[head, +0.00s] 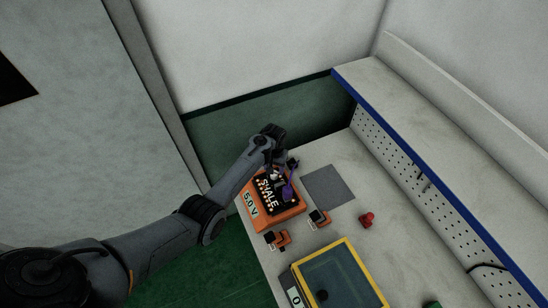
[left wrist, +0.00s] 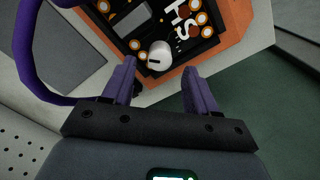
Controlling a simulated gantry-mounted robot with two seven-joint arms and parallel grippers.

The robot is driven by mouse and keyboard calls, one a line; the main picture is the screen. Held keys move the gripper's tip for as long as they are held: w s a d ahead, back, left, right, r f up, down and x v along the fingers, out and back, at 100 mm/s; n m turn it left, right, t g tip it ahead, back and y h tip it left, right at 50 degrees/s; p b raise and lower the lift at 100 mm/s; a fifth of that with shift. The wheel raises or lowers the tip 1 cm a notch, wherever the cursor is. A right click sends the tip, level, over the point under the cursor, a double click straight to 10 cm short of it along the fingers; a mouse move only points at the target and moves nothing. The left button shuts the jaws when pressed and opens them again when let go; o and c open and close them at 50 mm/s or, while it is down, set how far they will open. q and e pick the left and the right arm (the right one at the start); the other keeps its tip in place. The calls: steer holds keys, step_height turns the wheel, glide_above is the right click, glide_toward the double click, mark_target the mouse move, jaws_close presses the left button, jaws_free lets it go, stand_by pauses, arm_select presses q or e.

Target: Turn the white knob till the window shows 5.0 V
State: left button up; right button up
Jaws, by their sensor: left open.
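The orange unit (head: 288,221) stands on the bench with a black top face lettered "SHALE". Its pale window (head: 251,204) appears to read 5.0 V in the head view. The white knob (left wrist: 158,54) sits on the black face, with a dark mark on its side. My left gripper (left wrist: 160,74) is open, its two purple fingers apart on the near side of the knob with nothing held between them. In the head view my left wrist is over the unit's far end and hides part of it. My right gripper is not in view.
A purple loop (left wrist: 29,58) curves beside the unit. A yellow-framed panel (head: 353,249) is at the front. A blue-edged shelf (head: 400,126) bounds the right.

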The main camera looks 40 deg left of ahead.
arm_select(q)
step_height(320, 180, up, 7)
steer(key=shift+p, duration=0.3)
steer(key=shift+s, duration=0.1)
stand_by(0.4)
steer(key=s+d+m+t, duration=0.1)
steer(key=s+d+m, duration=0.15)
steer(key=s, duration=0.55)
steer(key=s+d+m+t+y, duration=0.1)
steer(key=s+d, duration=0.3)
steer(key=s, duration=0.4)
steer(key=s+d+m+t, duration=0.1)
steer(key=s+d, duration=0.3)
steer(key=s, duration=0.3)
steer(key=s+d+r+m+h, duration=0.15)
steer(key=s+d+r, duration=0.25)
steer(key=s+r, duration=0.4)
step_height(320, 180, up, 11)
steer(key=p, duration=1.2)
steer(key=shift+s+d+r+t+p, duration=0.15)
steer(key=shift+s+d+t+p, duration=0.05)
steer(key=shift+t+p, duration=0.1)
